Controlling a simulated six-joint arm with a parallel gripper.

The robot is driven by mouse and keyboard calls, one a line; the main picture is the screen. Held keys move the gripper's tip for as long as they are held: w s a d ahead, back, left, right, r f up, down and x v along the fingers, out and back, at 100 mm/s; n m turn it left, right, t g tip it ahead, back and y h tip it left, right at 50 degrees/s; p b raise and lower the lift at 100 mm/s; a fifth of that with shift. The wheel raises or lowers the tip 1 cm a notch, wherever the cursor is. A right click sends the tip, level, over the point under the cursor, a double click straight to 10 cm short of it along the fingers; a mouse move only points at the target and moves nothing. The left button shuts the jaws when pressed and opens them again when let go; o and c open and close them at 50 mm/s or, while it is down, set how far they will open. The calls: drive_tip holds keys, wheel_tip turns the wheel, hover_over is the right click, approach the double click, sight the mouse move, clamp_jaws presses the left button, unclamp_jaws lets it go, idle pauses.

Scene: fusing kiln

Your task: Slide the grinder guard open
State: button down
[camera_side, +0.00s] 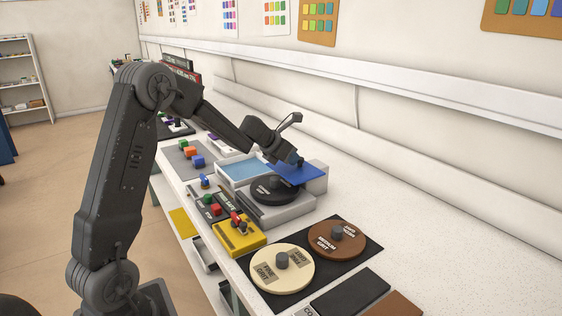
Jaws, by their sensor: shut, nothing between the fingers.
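The grinder (288,211) is a light grey unit on the white bench, with a dark labelled disc (272,195) on top. The guard (308,174) is a flat blue panel at the back right of the disc, covering part of the grinder's top. My gripper (299,162) is over the guard, pointing down, its fingertips at or just above the blue panel. I cannot tell whether they touch it. It is shut with nothing in it. My wrist hides part of the guard's far left side.
A light-blue-topped tray (238,168) sits left of the grinder. In front are a yellow box (238,238) with a red switch and a dark panel with red and green buttons (212,208). Cream (264,285) and brown (320,229) discs lie on a black mat to the right. The back right bench is clear.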

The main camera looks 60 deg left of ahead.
drive_tip(key=w, duration=0.7)
drive_tip(key=shift+w, duration=0.1)
drive_tip(key=s, duration=0.4)
drive_tip(key=shift+s+r, duration=0.1)
drive_tip(key=shift+s, duration=0.25)
drive_tip(key=v, duration=1)
drive_tip(key=s+d+r+m+g+h, duration=0.1)
drive_tip(key=s+d+r+m, duration=0.1)
drive_tip(key=s+d+m, duration=0.6)
drive_tip(key=s+d+r+m+g+h, duration=0.1)
drive_tip(key=s+d+r+m, duration=0.15)
drive_tip(key=d+m, duration=0.9)
drive_tip(key=s+d+f+m+g+y, duration=0.1)
drive_tip(key=s+d+f+m, duration=0.1)
drive_tip(key=s+m, duration=0.6)
drive_tip(key=s+d+f+m+y, duration=0.1)
drive_tip(key=s+d+f+m, duration=0.1)
drive_tip(key=s+m, duration=0.6)
drive_tip(key=shift+s+d+f+g, duration=0.15)
drive_tip(key=shift+s+d+g, duration=0.25)
drive_tip(key=shift+d, duration=0.3)
